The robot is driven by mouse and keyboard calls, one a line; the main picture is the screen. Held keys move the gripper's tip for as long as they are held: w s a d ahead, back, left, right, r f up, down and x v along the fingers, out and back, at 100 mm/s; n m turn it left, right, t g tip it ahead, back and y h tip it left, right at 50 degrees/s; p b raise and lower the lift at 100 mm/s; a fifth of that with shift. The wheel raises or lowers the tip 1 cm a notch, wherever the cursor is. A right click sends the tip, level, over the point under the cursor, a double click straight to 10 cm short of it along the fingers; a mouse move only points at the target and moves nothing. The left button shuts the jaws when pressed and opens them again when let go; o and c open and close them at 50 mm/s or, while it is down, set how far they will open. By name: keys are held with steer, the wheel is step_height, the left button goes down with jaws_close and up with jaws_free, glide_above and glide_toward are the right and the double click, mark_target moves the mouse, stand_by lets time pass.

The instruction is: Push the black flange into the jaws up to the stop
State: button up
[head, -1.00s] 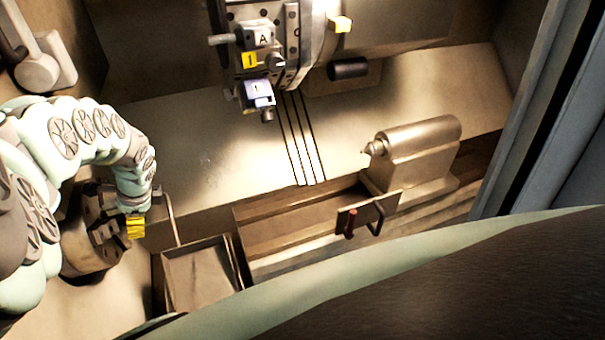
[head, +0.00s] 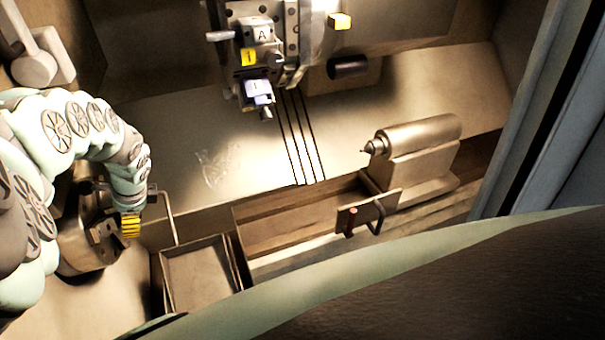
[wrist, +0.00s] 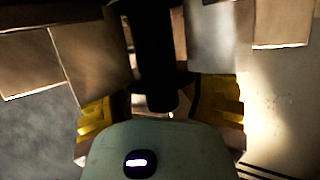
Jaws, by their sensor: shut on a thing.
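The chuck (head: 80,250) is at the lower left in the head view, with stepped metal jaws on its face. My gripper (head: 130,226), with yellow finger pads, is right in front of the chuck face. In the wrist view my gripper (wrist: 162,108) is shut on the black flange (wrist: 155,45), a dark cylindrical part with a wider collar near the fingers. The flange's far end runs between a left jaw (wrist: 97,55) and a right jaw (wrist: 213,35). The stop and the flange's seating depth are hidden. I cannot make out the flange in the head view.
A tool turret (head: 262,60) hangs at the top centre. The tailstock (head: 420,150) stands at the right. An open tray (head: 200,275) lies below and right of the chuck, with a bent rod (head: 170,215) beside my gripper. The sloped bed between is clear.

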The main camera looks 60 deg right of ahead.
steer(key=shift+w+a, duration=0.1)
steer(key=shift+a, duration=0.1)
steer(key=o, duration=1.4)
steer(key=c, duration=0.5)
